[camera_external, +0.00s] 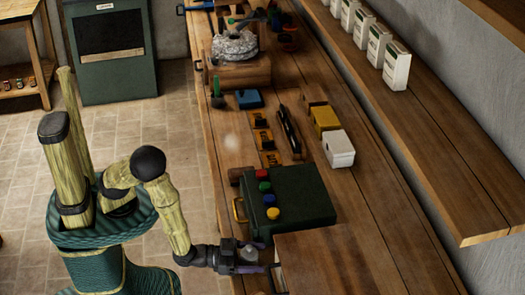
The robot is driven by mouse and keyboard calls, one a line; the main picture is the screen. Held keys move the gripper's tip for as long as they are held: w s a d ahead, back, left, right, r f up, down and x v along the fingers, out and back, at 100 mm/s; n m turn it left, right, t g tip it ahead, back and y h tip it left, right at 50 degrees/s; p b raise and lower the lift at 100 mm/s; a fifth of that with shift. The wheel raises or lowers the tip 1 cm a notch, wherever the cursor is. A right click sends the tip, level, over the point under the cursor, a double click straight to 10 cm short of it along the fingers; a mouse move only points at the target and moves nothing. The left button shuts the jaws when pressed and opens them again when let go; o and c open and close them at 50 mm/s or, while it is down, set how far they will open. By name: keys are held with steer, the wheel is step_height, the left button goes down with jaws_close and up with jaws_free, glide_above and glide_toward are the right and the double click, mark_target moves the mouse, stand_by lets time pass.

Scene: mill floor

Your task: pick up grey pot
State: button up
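My gripper (259,256) is at the lower middle, beside the front edge of the long wooden bench and just left of a wooden box-like block (345,262). It points to the right. A small light grey patch shows at its fingers, but I cannot tell whether it is a pot or part of the gripper. I cannot tell whether the fingers are open or shut. No grey pot can be made out with certainty. A round grey stone-like piece (235,46) sits on a wooden stand at the far end of the bench.
A dark green box with coloured knobs (300,195) stands just beyond my gripper. A white container (339,151) and a yellow one (325,120) stand farther back. A wall shelf (425,125) with white cartons overhangs the right side. Tiled floor is clear on the left.

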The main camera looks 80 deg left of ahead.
steer(key=c, duration=1.3)
steer(key=shift+r, duration=0.15)
step_height(320, 180, up, 10)
steer(key=shift+f+p, duration=0.1)
steer(key=shift+p, duration=0.5)
